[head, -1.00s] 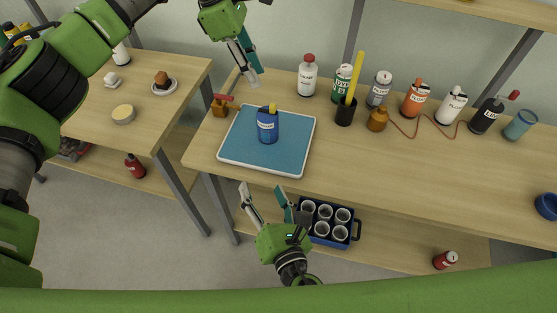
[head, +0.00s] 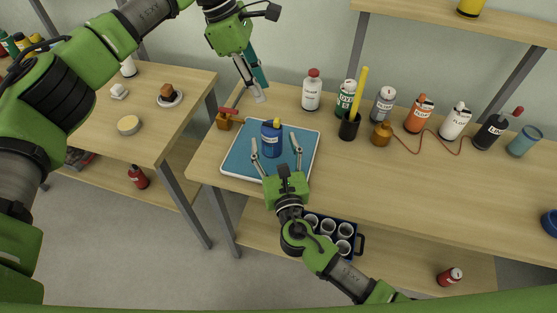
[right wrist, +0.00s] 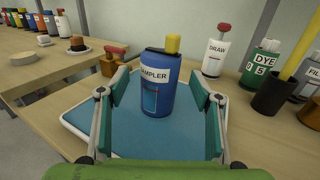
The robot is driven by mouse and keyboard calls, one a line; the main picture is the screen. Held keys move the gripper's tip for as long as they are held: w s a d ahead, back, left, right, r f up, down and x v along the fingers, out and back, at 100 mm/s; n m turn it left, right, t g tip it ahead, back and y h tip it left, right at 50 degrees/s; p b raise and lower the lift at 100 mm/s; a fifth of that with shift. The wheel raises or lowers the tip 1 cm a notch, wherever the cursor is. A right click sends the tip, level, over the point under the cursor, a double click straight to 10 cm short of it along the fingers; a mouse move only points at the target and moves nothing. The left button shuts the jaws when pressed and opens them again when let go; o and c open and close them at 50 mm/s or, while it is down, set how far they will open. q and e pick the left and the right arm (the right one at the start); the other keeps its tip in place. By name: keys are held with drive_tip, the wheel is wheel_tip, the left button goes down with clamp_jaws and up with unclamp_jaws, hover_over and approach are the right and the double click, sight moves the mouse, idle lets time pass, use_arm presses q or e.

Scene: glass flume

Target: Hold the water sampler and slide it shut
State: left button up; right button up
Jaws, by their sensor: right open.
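The water sampler (head: 271,143) is a blue bottle with a white label and a yellow top, standing upright on the blue-topped tray (head: 236,158). In the right wrist view the sampler (right wrist: 156,92) is straight ahead, its label facing me. My right gripper (head: 277,147) is open, with one finger on each side of the sampler; I cannot tell whether either finger touches it. My left gripper (head: 262,92) is above the table behind the tray, apart from the sampler. Its fingers show from the side, so its opening is unclear.
A brown block with a red handle (head: 227,119) stands close to the tray's back left. Several bottles and a dark cup (head: 349,127) with a yellow stick line the back. Bare table (head: 420,180) lies right of the tray.

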sight(277, 119)
drive_tip(key=shift+w+a, duration=0.15)
drive_tip(key=shift+w, duration=0.85)
drive_tip(key=shift+w+a, duration=0.15)
drive_tip(key=shift+w, duration=0.85)
drive_tip(key=shift+c, duration=0.3)
use_arm(q)
drive_tip(key=shift+o, duration=0.3)
use_arm(e)
drive_tip(key=c, duration=1.2)
use_arm(q)
drive_tip(key=shift+o, duration=0.2)
drive_tip(key=d+y, duration=0.1)
drive_tip(key=d+r+m+y, duration=0.1)
drive_tip(key=d, duration=0.1)
drive_tip(key=shift+s+d+r+m+y, duration=0.2)
drive_tip(key=shift+s+r+m+y, duration=0.1)
drive_tip(key=shift+y, duration=0.1)
use_arm(e)
drive_tip(key=shift+c, duration=0.2)
drive_tip(key=shift+d, duration=0.1)
use_arm(q)
drive_tip(key=shift+m+t+y, duration=0.3)
drive_tip(key=shift+y, duration=0.3)
drive_tip(key=f, duration=1.1)
drive_tip(key=shift+s+d+f, duration=0.1)
drive_tip(key=shift+d, duration=0.25)
drive_tip(key=shift+c, duration=0.5)
clamp_jaws()
